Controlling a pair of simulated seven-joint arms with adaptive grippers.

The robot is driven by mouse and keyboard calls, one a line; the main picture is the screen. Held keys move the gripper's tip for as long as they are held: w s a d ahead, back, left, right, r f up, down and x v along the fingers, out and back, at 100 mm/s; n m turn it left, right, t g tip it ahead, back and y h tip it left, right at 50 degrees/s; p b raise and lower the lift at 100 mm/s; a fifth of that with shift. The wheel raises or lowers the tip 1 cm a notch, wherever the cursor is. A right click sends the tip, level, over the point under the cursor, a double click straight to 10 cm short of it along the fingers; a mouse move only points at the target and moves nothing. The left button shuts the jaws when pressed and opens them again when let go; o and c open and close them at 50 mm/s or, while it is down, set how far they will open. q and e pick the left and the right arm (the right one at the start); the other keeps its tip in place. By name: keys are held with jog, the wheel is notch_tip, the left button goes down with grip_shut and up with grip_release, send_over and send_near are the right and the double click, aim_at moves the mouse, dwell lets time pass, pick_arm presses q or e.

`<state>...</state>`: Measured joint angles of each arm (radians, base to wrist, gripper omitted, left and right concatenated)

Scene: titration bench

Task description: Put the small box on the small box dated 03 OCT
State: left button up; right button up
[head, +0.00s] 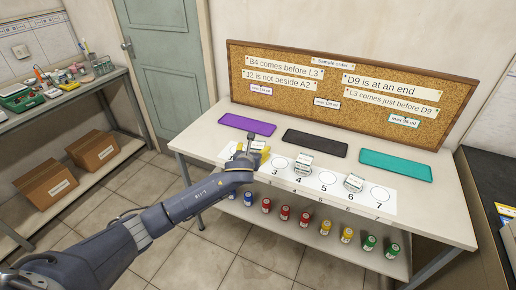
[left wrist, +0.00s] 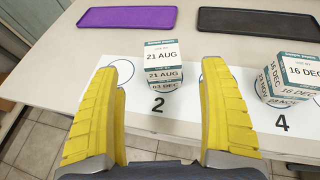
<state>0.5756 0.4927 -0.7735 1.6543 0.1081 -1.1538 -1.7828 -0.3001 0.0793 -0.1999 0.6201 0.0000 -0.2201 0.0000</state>
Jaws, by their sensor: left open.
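My left gripper (head: 254,151) is open and empty at circle 2 on the white strip. In the left wrist view its yellow fingers (left wrist: 166,75) point at a small white and teal box (left wrist: 161,58) marked 21 AUG, which stands ahead between the fingertips, not gripped. A lower label (left wrist: 163,86) under it begins with 03; its month is hard to read, and it appears to be a second box beneath. At circle 4, white boxes (head: 304,165) appear stacked; the upper one (left wrist: 300,70) reads 16 DEC. More small boxes (head: 353,183) stand at circle 6. My right gripper is out of view.
Purple (head: 247,124), black (head: 315,142) and teal (head: 395,165) mats lie behind the strip. A cork board (head: 350,90) with notes stands at the back. Several coloured jars (head: 285,213) stand on the shelf below. Circles 3, 5 and 7 look empty.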

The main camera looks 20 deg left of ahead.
aim_at(259, 142)
pick_arm(q)
jog(key=shift+d+x, duration=0.2)
jog(key=shift+x, duration=5.7)
jog(key=shift+c, duration=0.5)
jog(key=c, duration=1.3)
jog(key=shift+r, duration=0.1)
